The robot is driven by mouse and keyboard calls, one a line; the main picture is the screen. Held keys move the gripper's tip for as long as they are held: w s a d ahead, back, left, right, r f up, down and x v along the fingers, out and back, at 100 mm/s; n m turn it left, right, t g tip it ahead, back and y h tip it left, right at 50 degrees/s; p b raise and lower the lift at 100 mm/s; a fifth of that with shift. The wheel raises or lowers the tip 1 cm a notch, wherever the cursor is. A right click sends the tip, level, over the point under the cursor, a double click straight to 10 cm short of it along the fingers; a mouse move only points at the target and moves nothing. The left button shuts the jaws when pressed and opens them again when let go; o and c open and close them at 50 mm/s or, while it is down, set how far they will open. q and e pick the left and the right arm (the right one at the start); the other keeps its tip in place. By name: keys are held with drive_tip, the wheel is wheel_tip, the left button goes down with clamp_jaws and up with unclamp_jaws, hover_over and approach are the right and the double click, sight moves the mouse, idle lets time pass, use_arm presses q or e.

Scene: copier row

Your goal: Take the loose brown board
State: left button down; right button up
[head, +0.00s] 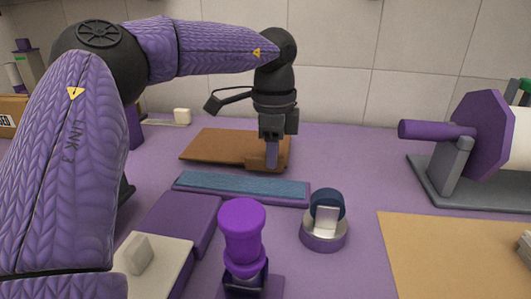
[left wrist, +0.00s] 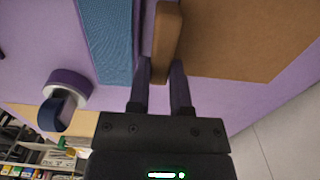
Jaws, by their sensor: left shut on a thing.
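My left gripper (head: 271,156) points down at the board's near right edge. Its fingers (left wrist: 163,72) are shut on the strip. The board appears to rest on the table. My right gripper is in neither view.
A blue-topped purple bar (head: 242,188) lies just in front of the board. A tape roll on a round holder (head: 325,238) and a purple-knobbed stamp (head: 242,235) stand nearer. A roller machine (head: 480,150) and tan sheet (head: 440,250) are at right. A tiled wall is behind.

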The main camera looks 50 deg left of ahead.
use_arm(q)
wheel_tip(320, 180, up, 20)
drive_tip(key=p, duration=1.2)
drive_tip(key=shift+f, duration=0.25)
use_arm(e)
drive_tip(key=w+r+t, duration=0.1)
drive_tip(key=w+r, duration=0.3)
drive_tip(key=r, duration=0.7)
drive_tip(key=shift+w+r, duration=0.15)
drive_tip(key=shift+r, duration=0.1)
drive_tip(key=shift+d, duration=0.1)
